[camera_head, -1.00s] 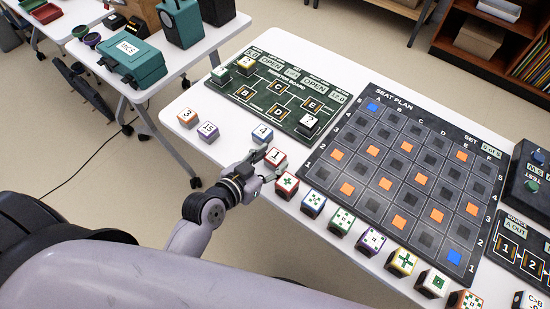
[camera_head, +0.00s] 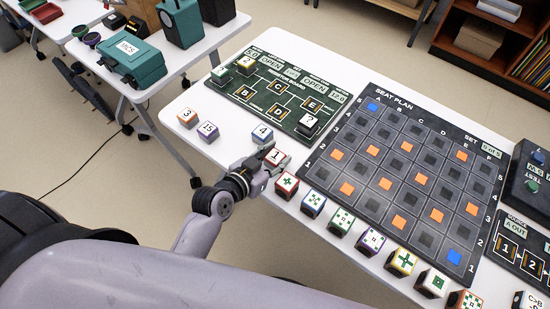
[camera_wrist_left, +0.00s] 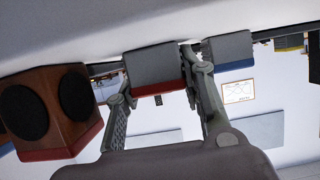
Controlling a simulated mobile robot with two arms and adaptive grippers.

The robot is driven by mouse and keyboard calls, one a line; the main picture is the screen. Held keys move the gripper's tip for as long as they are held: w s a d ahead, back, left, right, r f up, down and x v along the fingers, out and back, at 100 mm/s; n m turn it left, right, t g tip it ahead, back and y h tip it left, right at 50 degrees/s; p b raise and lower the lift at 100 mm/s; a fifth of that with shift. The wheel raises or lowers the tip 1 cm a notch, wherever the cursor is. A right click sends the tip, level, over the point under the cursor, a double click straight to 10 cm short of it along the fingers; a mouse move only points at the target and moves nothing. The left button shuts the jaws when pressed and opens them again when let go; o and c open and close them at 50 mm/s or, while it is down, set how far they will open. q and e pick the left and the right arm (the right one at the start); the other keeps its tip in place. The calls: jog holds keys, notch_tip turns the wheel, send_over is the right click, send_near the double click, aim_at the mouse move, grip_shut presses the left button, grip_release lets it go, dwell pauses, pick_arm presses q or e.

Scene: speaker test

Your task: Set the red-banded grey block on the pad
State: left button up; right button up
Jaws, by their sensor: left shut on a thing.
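The red-banded grey block (camera_head: 276,156) has a white top marked 1. It stands on the white table in front of the resistor board. My left gripper (camera_head: 267,160) is shut on it from the near left side. In the left wrist view the grey block (camera_wrist_left: 153,66) shows its red band low between the two fingers (camera_wrist_left: 158,98). The dark board (camera_head: 268,112) carries lettered outlined pads, such as the pad C (camera_head: 278,88); which pad is meant I cannot tell. My right gripper is not in view.
A blue-banded block marked 4 (camera_head: 262,134) stands just behind the held block. A red block with a cross (camera_head: 286,184) stands close in front. Blocks marked 2 (camera_head: 246,65) and ? (camera_head: 309,124) sit on the board. The seat plan board (camera_head: 345,150) lies to the right.

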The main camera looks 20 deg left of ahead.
pick_arm(q)
jog(key=shift+c, duration=0.9)
jog(key=shift+r, duration=0.15)
